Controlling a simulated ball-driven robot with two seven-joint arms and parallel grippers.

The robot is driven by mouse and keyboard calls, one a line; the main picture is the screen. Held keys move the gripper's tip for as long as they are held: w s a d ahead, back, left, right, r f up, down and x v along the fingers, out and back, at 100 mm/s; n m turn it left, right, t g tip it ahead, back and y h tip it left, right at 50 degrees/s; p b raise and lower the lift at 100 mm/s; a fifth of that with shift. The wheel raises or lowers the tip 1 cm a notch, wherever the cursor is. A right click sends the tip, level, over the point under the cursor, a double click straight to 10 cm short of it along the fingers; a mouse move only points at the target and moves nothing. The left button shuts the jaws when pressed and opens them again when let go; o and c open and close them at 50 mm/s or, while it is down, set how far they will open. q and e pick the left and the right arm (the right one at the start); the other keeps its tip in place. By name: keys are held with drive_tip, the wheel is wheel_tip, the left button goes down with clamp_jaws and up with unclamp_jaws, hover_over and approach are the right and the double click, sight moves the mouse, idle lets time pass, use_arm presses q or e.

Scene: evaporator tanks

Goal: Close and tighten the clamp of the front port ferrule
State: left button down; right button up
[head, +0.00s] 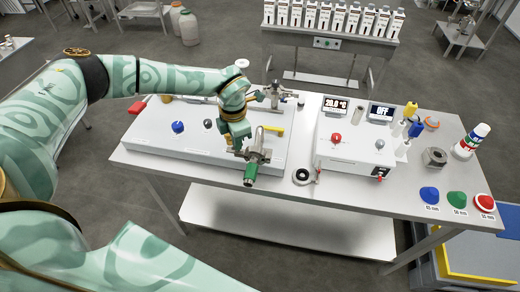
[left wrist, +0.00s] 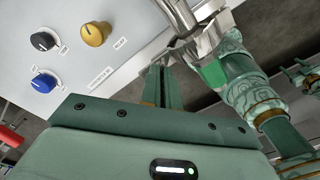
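The front port (head: 254,158) sticks out from the front of the white panel box, with a silver clamp around its joint and a green end piece (head: 250,173). In the left wrist view the silver clamp (left wrist: 200,45) sits above the green piece (left wrist: 213,73). I cannot tell whether the clamp is closed. My left gripper (head: 238,143) points down beside the clamp, on its left. In the left wrist view its fingers (left wrist: 163,78) lie close together, with only a thin slit between them, and their tips are by the clamp. Nothing clearly shows between them.
The panel box carries a blue knob (head: 178,127), a dark knob (head: 208,124) and a yellow handle (head: 274,131). A control box (head: 350,145) stands to the right. A black ring (head: 302,176) lies near the table's front edge. Colored caps (head: 456,199) lie at the right.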

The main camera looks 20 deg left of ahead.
use_arm(q)
drive_tip(key=shift+r+m+p, duration=0.1)
drive_tip(key=shift+m+p, duration=0.3)
drive_tip(key=shift+m, duration=0.8)
